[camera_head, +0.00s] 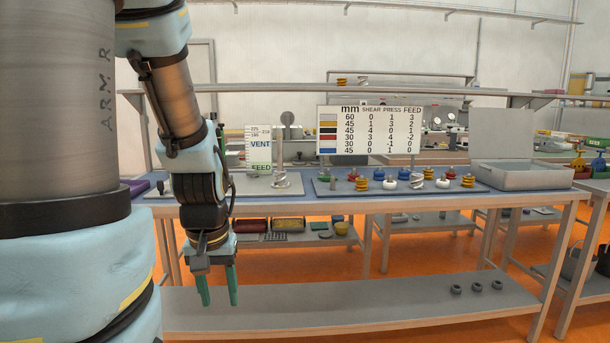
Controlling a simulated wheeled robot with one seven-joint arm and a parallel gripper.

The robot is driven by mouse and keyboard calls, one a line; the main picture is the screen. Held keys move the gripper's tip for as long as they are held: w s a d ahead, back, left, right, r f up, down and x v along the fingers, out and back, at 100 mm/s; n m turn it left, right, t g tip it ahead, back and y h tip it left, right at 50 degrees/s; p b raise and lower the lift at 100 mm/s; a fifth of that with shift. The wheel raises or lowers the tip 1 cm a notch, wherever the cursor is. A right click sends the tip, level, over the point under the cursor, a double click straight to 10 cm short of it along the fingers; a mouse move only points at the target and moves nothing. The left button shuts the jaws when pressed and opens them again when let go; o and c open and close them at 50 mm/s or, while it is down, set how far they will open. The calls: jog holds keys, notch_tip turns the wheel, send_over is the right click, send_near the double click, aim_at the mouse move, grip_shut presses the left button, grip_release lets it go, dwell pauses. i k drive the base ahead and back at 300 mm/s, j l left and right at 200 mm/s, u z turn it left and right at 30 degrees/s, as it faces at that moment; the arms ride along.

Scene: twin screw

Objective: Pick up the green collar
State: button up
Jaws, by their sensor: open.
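My gripper (219,300) hangs at the left with its two green fingers pointing down and apart, open and empty. It is in front of the bench and lower than its top. A small green piece (324,179) is at the left end of a grey tray (335,191) on the bench; it looks like the green collar, but is too small to be sure. Red, yellow, blue and white pieces stand along the same tray to its right. My gripper is well to the left of the tray and nearer to me.
The bench (520,200) carries a chart board (369,130), a VENT/FEED sign (259,150), an upright screw (281,165) and an open grey case (520,176).

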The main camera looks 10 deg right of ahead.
aim_at(325, 179)
jog(key=i+l+u, duration=0.1)
jog(key=l+u, duration=0.5)
jog(key=u, duration=0.25)
jog(key=l+u, duration=0.5)
jog(key=l, duration=0.4)
jog(key=l+u, duration=0.1)
jog(key=l, duration=0.4)
jog(key=k+l+u, duration=0.1)
jog(key=l, duration=0.35)
jog(key=k+l+u, duration=0.1)
jog(key=l, duration=0.4)
jog(key=l+u, duration=0.1)
jog(key=l, duration=0.35)
jog(key=k+l+u, duration=0.1)
jog(key=l, duration=1.1)
